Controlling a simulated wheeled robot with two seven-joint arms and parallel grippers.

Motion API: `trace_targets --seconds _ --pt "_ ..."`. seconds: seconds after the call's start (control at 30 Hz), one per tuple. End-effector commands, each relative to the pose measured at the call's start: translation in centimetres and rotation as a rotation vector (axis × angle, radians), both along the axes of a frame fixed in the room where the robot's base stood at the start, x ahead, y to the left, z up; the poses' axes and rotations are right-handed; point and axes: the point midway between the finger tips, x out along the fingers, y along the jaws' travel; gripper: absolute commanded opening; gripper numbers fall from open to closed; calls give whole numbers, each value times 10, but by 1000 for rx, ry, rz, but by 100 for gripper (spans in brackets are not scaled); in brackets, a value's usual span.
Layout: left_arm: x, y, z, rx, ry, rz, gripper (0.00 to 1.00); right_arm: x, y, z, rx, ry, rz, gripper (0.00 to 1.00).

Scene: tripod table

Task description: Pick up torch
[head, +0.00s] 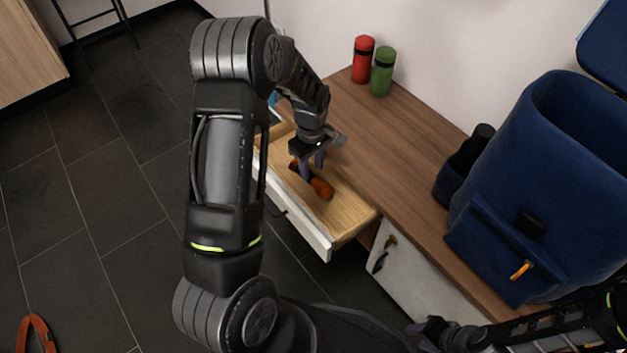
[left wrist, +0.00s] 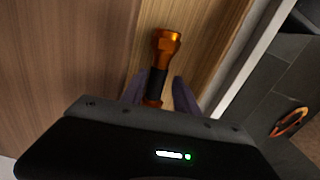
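The torch, orange with a black middle, lies in the open drawer (head: 352,222). Its orange head (head: 322,188) shows in the head view, and part of its body is hidden behind my fingers. In the left wrist view the torch (left wrist: 164,48) runs between the two fingertips. My left gripper (head: 312,168) is over the drawer, pointing down, with its fingers apart on either side of the torch's black grip (left wrist: 157,84). Narrow gaps show beside the grip. My right gripper (head: 428,332) is at the lower right, and its fingers are unclear.
A red can (head: 363,60) and a green can (head: 383,72) stand on the wooden cabinet top (head: 405,135). A blue backpack (head: 530,170) and a dark object (head: 463,168) are at its right. A white cabinet door (head: 415,275) is below. An orange loop (head: 37,335) lies on the floor.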

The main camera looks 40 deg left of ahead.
Motion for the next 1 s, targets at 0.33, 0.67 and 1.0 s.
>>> trace_targets --seconds 0.33,0.67,1.0 --pt "2 5 -37 -1 2 0 36 4 -4 -19 -6 -6 -9 36" --pt "2 4 -52 0 0 -1 36 6 -6 -22 -8 -10 -14 36" --pt "2 4 -52 0 0 -1 36 5 -5 -22 -8 -9 -13 36"
